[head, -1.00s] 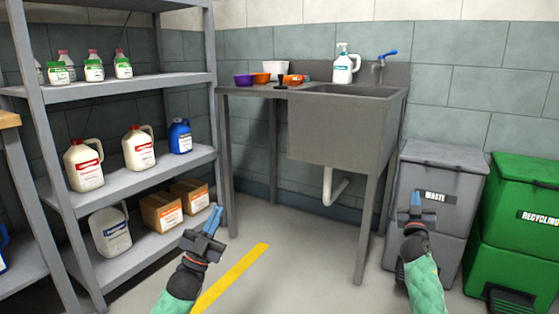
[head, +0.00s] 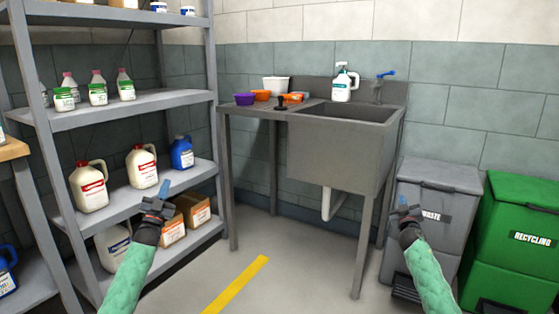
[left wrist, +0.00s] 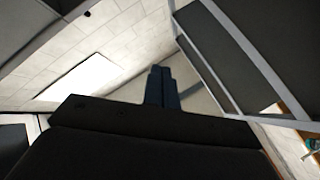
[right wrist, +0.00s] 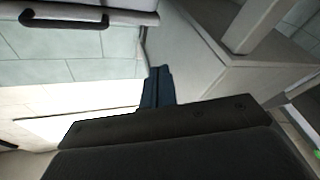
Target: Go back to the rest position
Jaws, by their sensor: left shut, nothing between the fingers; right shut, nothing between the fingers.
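My left gripper (head: 163,188) is raised in front of the lower shelves of the grey rack, apart from the bottles. Its blue fingers (left wrist: 162,88) are together with nothing between them in the left wrist view. My right gripper (head: 404,203) is raised in front of the grey waste bin in the head view and hides part of its label. Its fingers (right wrist: 157,87) are also together and empty in the right wrist view. Both green-sleeved arms reach up from the bottom edge of the head view.
The grey shelf rack (head: 120,105) with bottles and boxes stands at the left. A sink (head: 345,145) with a spray bottle (head: 342,86) is at the back. The waste bin (head: 437,180) and green recycling bin (head: 520,205) stand right. The floor around the yellow stripe (head: 238,284) is clear.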

